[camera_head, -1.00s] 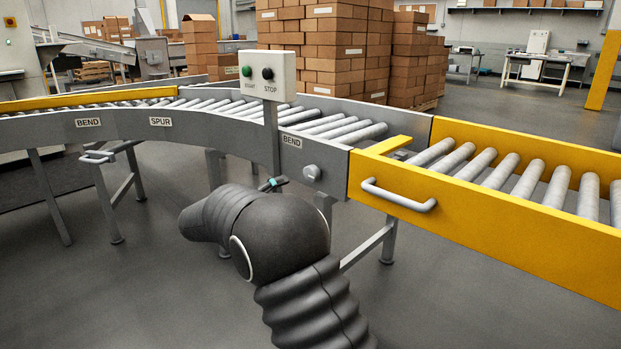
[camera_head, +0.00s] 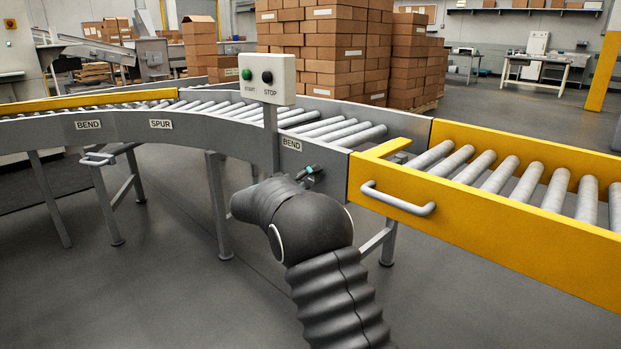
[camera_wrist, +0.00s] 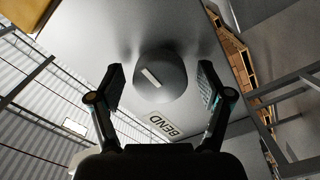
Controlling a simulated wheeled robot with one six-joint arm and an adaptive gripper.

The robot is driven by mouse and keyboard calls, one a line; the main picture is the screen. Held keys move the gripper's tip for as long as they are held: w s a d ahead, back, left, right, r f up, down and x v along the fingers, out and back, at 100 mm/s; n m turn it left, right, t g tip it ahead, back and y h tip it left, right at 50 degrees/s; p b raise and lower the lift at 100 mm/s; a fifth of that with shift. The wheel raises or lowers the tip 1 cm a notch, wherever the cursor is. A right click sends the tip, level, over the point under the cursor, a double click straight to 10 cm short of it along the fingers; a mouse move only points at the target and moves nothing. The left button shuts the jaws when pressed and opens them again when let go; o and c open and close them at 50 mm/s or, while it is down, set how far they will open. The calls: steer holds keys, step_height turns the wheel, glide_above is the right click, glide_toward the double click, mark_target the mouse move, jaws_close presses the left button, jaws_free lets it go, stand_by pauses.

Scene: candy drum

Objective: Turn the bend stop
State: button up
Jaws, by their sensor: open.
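The bend stop is a round grey knob (camera_wrist: 168,72) with a pale bar mark, on the grey side plate of the conveyor bend. In the wrist view it sits ahead, between the two spread fingers of my gripper (camera_wrist: 161,83), with a gap on each side. A BEND label (camera_wrist: 168,126) lies beside it. In the head view my gripper (camera_head: 308,173) is at the side plate, just below the BEND label (camera_head: 291,144), and hides the knob.
A yellow gate section with a grey handle (camera_head: 398,199) stands close to the right of my gripper. A post with a START/STOP box (camera_head: 268,79) rises to the left. Conveyor legs (camera_head: 218,205) stand below; the floor in front is clear.

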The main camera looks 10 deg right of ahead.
steer(key=shift+w+d, duration=0.15)
steer(key=shift+d, duration=0.05)
steer(key=c, duration=1.2)
steer(key=shift+o, duration=0.2)
